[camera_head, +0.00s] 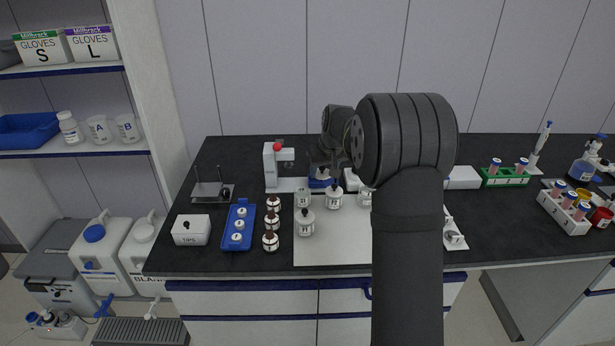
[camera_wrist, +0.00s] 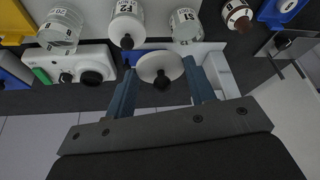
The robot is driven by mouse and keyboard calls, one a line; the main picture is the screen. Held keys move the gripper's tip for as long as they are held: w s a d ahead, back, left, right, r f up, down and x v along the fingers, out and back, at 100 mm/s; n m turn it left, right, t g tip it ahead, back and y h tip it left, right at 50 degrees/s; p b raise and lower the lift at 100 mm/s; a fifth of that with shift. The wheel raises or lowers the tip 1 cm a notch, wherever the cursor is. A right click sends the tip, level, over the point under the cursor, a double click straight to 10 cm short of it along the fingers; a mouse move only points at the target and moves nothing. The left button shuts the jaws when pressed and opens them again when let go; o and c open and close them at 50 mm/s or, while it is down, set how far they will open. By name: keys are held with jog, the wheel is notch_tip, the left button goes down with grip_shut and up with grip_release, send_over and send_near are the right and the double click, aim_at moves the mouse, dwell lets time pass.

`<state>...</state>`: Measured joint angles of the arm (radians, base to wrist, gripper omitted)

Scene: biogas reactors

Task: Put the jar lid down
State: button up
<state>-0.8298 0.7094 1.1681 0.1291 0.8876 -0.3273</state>
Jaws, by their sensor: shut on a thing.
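The jar lid (camera_wrist: 150,68) is a white disc with a black knob, between the fingertips of my gripper (camera_wrist: 162,80) in the wrist view. My gripper is shut on it. In the head view my gripper (camera_head: 326,163) is at the back of the bench, behind the white mat, partly hidden by my own arm. A small white shape just below it is probably the lid, over or in front of a blue object (camera_head: 317,184); I cannot tell if they touch.
Clear glass jars (camera_head: 303,198) (camera_wrist: 186,24) stand beside the white jar. Another white jar (camera_head: 305,224) is on the mat (camera_head: 335,253). Brown bottles (camera_head: 270,241) and a blue tray (camera_head: 229,241) lie left. A white device (camera_wrist: 62,58) with a black knob is close by.

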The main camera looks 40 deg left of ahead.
jog(key=w+d+f, duration=0.1)
jog(key=w+d, duration=0.1)
jog(key=d, duration=1.1)
jog(key=w+d+f, duration=0.1)
jog(key=w+d, duration=0.2)
jog(key=d, duration=1)
jog(key=shift+m, duration=0.3)
jog(key=a+f, duration=0.2)
jog(key=a, duration=0.1)
jog(key=s+a+f, duration=0.1)
jog(key=a+f, duration=0.1)
jog(key=a, duration=0.2)
jog(key=a+f, duration=0.3)
jog(key=a, duration=0.1)
jog(key=shift+s, duration=0.2)
jog(key=shift+a+f, duration=0.1)
jog(key=shift+f, duration=1.9)
jog(key=shift+f, duration=0.2)
jog(key=o, duration=0.9)
jog(key=shift+o, duration=0.2)
jog(key=shift+r, duration=0.1)
